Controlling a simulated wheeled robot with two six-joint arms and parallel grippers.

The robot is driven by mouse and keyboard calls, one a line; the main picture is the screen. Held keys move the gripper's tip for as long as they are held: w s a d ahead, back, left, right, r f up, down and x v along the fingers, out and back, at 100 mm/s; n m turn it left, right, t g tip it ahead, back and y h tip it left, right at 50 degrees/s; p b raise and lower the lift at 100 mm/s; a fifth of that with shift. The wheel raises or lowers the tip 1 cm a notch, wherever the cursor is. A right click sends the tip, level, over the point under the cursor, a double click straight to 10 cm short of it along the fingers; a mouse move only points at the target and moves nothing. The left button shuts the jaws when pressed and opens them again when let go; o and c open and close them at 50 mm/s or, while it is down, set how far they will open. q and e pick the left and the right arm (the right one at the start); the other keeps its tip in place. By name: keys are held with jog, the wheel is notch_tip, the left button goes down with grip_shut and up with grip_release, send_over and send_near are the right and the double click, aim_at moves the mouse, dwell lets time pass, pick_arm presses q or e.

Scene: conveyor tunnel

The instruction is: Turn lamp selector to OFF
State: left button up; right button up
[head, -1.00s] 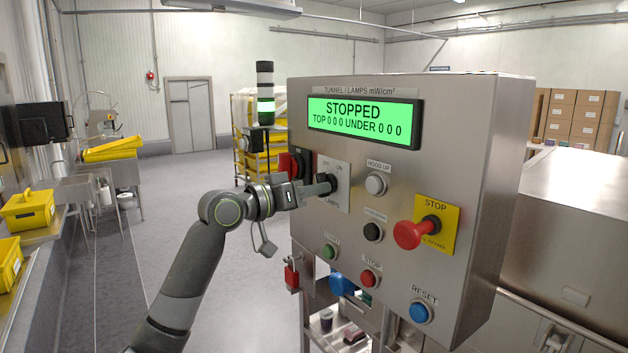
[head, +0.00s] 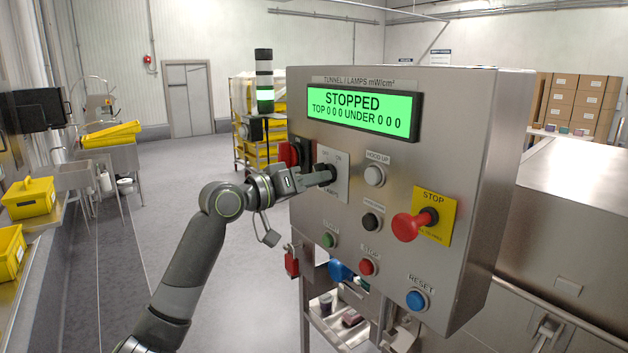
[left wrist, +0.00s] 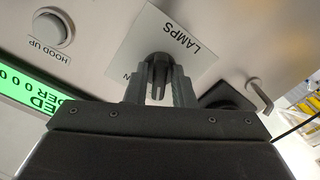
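The lamp selector (left wrist: 158,68) is a black knob on a white plate (head: 338,190) marked LAMPS, on the left of the steel control panel. My left gripper (head: 325,175) is at this knob. In the left wrist view, the two fingers of my left gripper (left wrist: 160,92) lie on either side of the knob's bar, close against it. The hand is rolled relative to the plate's lettering. The fingers hide most of the OFF and ON marks, so I cannot read the knob's position. My right gripper is out of view.
The green display (head: 362,112) reads STOPPED, TOP 0 0 0 UNDER 0 0 0. A white HOOD UP button (head: 374,176) is right of the selector. A red stop mushroom (head: 412,227) sticks out farther right. A red and black switch (head: 296,153) is just left.

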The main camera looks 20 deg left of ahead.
pick_arm(q)
jog(key=shift+o, duration=1)
jog(key=b+v, duration=0.6)
jog(key=v, duration=1.1)
jog(key=shift+b, duration=0.4)
